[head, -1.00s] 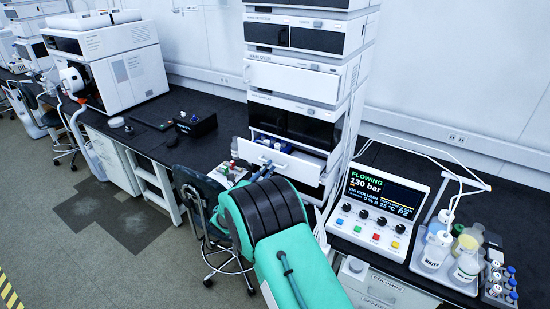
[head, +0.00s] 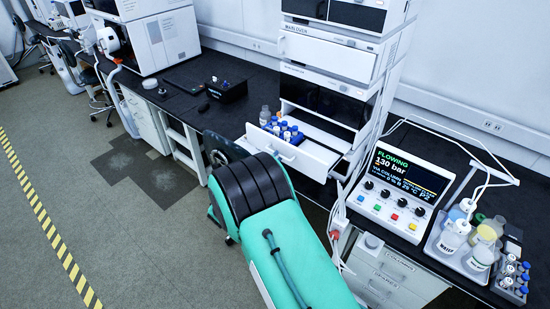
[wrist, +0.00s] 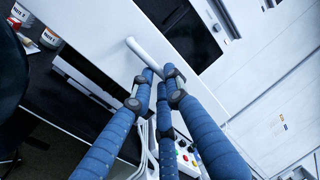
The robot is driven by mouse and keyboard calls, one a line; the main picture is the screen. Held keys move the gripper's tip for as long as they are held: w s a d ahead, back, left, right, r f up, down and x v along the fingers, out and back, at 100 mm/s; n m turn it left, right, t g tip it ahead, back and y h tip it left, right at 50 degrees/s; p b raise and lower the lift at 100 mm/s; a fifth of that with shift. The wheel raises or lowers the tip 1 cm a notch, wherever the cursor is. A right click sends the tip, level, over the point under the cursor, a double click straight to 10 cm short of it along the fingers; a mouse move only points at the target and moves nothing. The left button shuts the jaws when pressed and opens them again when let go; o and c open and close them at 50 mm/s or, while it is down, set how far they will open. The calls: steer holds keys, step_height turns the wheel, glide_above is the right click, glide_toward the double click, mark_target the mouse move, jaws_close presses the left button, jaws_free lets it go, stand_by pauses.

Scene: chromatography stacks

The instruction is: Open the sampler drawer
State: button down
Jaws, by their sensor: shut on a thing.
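The stack (head: 330,55) rises behind the drawer. Right of it stand a control console (head: 403,183) reading FLOWING 130 bar and a tray (head: 462,262) of bottles. A dark stool (head: 222,150) is left of my arm. Open floor lies to the left.

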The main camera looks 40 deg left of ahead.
steer(key=shift+f, duration=0.1)
steer(key=c, duration=1.7)
jaws_free()
steer(key=s, duration=0.4)
steer(key=s+f, duration=0.1)
steer(key=s, duration=0.3)
steer(key=s+f, duration=0.1)
steer(key=s, duration=0.2)
steer(key=shift+s+f, duration=0.1)
steer(key=shift+s, duration=0.3)
